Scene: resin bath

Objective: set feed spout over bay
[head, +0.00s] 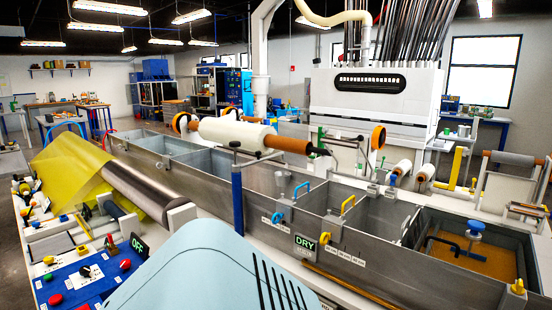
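A long grey metal bath (300,210) runs from the back left to the front right, divided by walls into several open bays. The right-end bay (500,262) has an amber bottom. A dark bent pipe with a blue round knob (475,227) stands in that bay; it may be the feed spout, but I cannot tell for sure. A small grey fitting with a blue part (392,180) sits by the bath's back rim, beside the middle bays. Neither of my grippers is in view.
A sign reading DRY (306,243) hangs on the bath's front wall. A cream roll (237,133) lies across above the bath.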

